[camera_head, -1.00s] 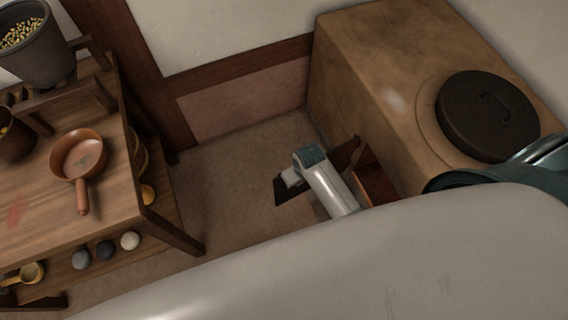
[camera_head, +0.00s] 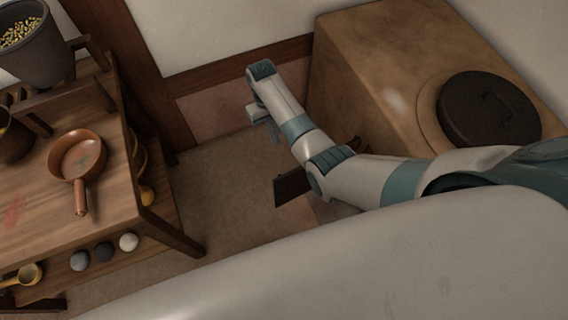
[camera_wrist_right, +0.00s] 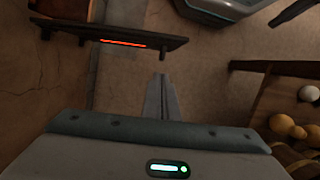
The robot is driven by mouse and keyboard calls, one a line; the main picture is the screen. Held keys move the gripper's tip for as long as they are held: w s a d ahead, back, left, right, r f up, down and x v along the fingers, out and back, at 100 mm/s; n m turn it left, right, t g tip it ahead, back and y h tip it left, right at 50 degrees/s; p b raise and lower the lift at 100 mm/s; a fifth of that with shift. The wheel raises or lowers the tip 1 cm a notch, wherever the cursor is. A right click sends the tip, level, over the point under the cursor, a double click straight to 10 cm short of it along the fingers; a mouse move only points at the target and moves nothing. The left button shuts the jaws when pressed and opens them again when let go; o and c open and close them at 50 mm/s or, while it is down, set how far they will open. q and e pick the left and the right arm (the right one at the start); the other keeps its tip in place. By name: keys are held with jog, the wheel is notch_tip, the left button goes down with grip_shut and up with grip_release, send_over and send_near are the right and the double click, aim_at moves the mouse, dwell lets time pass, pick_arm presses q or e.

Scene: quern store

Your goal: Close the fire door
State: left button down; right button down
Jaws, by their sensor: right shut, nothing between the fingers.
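The fire door, a dark flat panel (camera_head: 292,187), stands out from the lower part of the clay stove (camera_head: 355,75), partly hidden behind my right arm. In the right wrist view the dark panel (camera_wrist_right: 75,33) runs across the upper left, with a glowing red strip along it. My right gripper (camera_head: 274,136) is shut and empty, pointing down over the floor on the far side of the panel, apart from it. Its fingers (camera_wrist_right: 162,80) show together in the wrist view, below and right of the panel. My left gripper is not in view.
A wooden table (camera_head: 110,195) with a brown pan (camera_head: 78,155) and a lower shelf stands at left. A black lid (camera_head: 488,110) sits on the stove. Bare floor (camera_head: 215,195) lies between table and stove, with the wall behind.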

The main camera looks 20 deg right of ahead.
jog(key=shift+f, duration=0.2)
